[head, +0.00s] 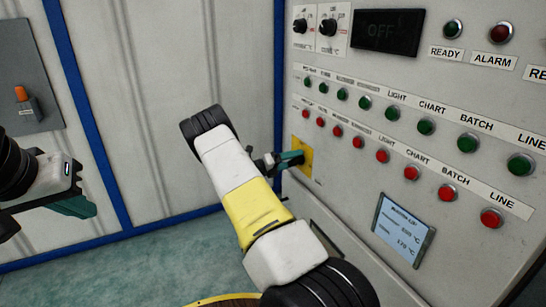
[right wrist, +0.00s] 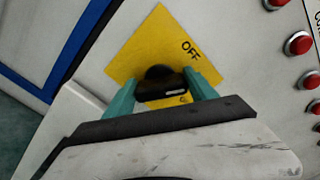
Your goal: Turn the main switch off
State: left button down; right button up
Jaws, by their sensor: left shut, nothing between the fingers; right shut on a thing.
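The main switch shows in the right wrist view as a black knob (right wrist: 158,72) on a yellow square plate (right wrist: 150,42). The plate is printed OFF near its upper right; another mark below the knob is mostly hidden. The knob's grip bar lies roughly crosswise in that view, between the teal fingers of my right gripper (right wrist: 163,84), which is shut on it. In the head view the plate (head: 306,152) is on the panel's lower left, with my right gripper (head: 290,160) at it; the knob is hidden there. My left gripper (head: 80,205) is shut and empty at the far left.
The grey control panel (head: 390,60) carries rows of green and red buttons (head: 381,156), a dark display (head: 387,32) reading OFF, and a small lit screen (head: 402,230). A grey box (head: 28,75) with an orange switch is on the left wall. Red buttons (right wrist: 299,43) are right of the plate.

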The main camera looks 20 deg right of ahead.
jog(key=n, duration=0.6)
jog(key=shift+w+f, duration=0.1)
jog(key=shift+f, duration=0.05)
jog(key=shift+n, duration=0.4)
jog(key=o, duration=1.4)
jog(key=shift+c, duration=0.2)
jog(key=shift+a, duration=0.1)
jog(key=a, duration=0.7)
jog(key=shift+s+a, duration=0.3)
jog(key=shift+a, duration=0.05)
